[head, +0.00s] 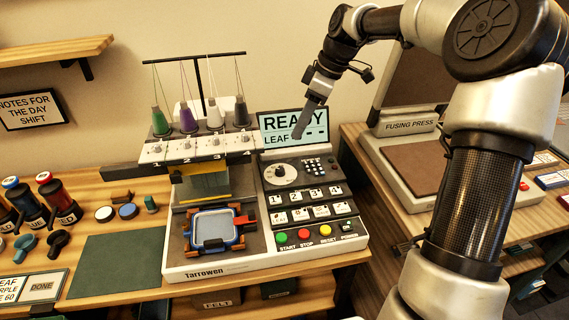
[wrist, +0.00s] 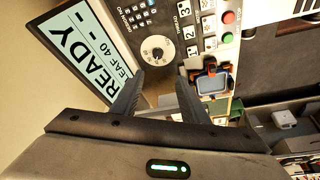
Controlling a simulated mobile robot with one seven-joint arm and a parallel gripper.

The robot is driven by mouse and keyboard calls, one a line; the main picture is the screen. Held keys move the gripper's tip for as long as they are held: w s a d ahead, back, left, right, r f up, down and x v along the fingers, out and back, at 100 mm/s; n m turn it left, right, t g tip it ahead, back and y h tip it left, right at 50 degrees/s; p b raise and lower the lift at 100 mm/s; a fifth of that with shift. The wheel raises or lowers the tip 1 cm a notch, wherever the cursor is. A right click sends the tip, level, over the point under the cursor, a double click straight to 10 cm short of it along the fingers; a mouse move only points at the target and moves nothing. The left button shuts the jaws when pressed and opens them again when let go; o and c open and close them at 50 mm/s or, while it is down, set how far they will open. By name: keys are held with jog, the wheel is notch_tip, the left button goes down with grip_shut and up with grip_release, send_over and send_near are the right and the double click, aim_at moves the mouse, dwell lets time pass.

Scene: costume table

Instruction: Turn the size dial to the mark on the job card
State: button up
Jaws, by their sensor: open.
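The size dial (head: 281,172) is a white round knob with a dark centre on the embroidery machine's (head: 190,272) control panel. It also shows in the wrist view (wrist: 157,49), its scale marks too small to read. The job card (head: 9,289) lies at the lower left, cut by the frame edge; its visible text ends in "EAF", "RPLE" and "60". The screen (head: 292,128) reads "READY" and "LEAF 40" with dashes. My gripper (head: 301,128) is open and empty in front of the screen, above the dial and apart from it. In the wrist view its fingers (wrist: 157,95) point toward the dial.
Thread spools (head: 188,121) stand on the machine's top left. A hoop (head: 212,229) sits at its front. Start, stop and reset buttons (head: 304,234) line the panel's lower edge. The fusing press (head: 408,160) stands to the right. A green mat (head: 118,264) is bare.

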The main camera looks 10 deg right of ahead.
aim_at(280, 169)
jog(key=shift+n, duration=0.6)
jog(key=x, duration=0.5)
jog(key=b+x, duration=0.1)
jog(key=x, duration=0.4)
jog(key=b+x, duration=0.1)
jog(key=x, duration=0.5)
jog(key=shift+w+d+f, duration=0.15)
jog(key=shift+d+f, duration=0.1)
jog(key=shift+d, duration=0.1)
jog(key=c, duration=1)
